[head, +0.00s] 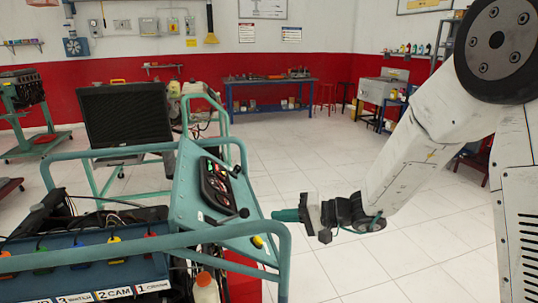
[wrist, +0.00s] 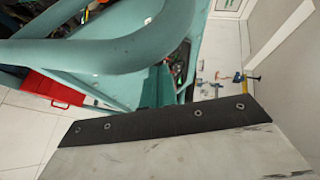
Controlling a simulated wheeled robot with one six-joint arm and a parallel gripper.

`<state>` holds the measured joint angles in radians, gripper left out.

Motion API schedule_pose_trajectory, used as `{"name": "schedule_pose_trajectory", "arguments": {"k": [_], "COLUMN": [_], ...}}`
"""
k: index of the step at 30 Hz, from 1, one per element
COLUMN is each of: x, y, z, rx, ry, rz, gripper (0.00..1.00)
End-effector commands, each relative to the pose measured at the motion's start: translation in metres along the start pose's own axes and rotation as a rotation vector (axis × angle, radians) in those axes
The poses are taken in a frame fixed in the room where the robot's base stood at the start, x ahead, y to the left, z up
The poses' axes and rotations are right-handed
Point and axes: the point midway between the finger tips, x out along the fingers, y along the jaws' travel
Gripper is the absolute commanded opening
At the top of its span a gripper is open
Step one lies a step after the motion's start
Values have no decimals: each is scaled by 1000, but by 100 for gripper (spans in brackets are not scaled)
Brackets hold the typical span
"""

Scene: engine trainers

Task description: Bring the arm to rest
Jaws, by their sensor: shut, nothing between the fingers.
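My arm (head: 405,160) reaches in from the right of the head view, bending down and left. My gripper (head: 278,215) is at its end, pointing left, shut and empty. Its tip is close to the right side of the teal engine trainer (head: 215,190); I cannot tell whether they touch. In the wrist view the trainer's thick teal tube (wrist: 110,50) crosses close in front of my gripper (wrist: 166,80), whose fingers are hard to make out.
The trainer's front rail (head: 150,243), gauge panel and coloured plugs lie left of my gripper. A black radiator (head: 125,115) stands behind. White tiled floor (head: 345,240) is open below and right of my gripper. A blue workbench (head: 270,88) stands at the back wall.

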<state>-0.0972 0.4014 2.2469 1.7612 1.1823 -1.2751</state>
Motion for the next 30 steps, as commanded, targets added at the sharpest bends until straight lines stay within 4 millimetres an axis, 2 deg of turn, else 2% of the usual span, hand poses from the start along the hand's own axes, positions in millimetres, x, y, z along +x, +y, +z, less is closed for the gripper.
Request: {"name": "schedule_pose_trajectory", "arguments": {"k": [1, 6, 12, 17, 21, 27, 30], "x": [-10, -46, -104, -158, -210, -279, -303], "y": [-19, -64, -92, -96, -91, -83, -80], "z": [8, 55, 118, 162, 191, 218, 224], "rx": [-20, -48, -77, -96, -109, -118, -116], "ry": [-39, -206, -373, -435, -423, -317, -259], "rz": [3, 81, 292, 526, 762, 1078, 1186], "gripper": [0, 0, 0, 0, 0, 0, 0]}}
